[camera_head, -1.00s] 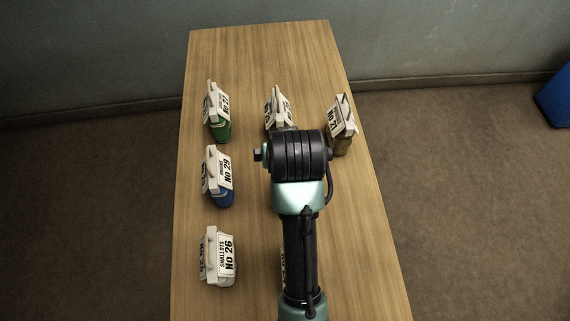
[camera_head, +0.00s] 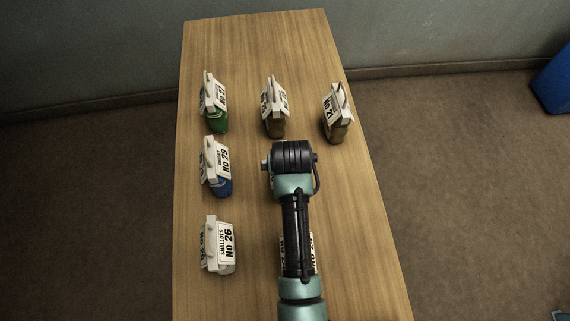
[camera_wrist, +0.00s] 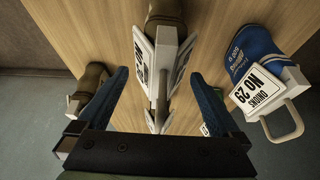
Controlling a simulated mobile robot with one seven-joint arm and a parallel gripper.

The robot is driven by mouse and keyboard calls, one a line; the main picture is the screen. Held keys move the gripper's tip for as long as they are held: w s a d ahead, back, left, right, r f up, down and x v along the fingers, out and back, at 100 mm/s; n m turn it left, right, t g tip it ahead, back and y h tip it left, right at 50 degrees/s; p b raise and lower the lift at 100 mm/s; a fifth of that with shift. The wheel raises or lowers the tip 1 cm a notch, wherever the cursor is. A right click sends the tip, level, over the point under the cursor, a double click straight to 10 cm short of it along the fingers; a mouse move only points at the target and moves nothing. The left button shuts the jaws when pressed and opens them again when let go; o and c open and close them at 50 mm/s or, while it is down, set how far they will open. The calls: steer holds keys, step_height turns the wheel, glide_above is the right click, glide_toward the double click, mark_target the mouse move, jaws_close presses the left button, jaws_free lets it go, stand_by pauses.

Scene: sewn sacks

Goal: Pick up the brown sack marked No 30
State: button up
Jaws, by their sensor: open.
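In the wrist view, my gripper (camera_wrist: 159,73) is open, its two blue fingers on either side of a brown sack (camera_wrist: 165,10) with a white label and a pale handle. I cannot read its number, nor tell whether the fingers touch it. In the head view, my arm hides the gripper and covers the middle of the table. A brown sack (camera_head: 276,129) at the back middle has a label too small to read. Another brown sack (camera_head: 336,136), marked No 21, stands at the back right. No label clearly reads No 30.
A green sack (camera_head: 217,125), a blue sack No 29 (camera_head: 223,188) and a white sack No 26 (camera_head: 226,268) stand along the left of the wooden table (camera_head: 350,220). A labelled sack (camera_head: 312,255) is mostly hidden under my arm.

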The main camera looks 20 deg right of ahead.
steer(key=shift+x, duration=1.45)
jaws_close()
steer(key=shift+w+r, duration=0.1)
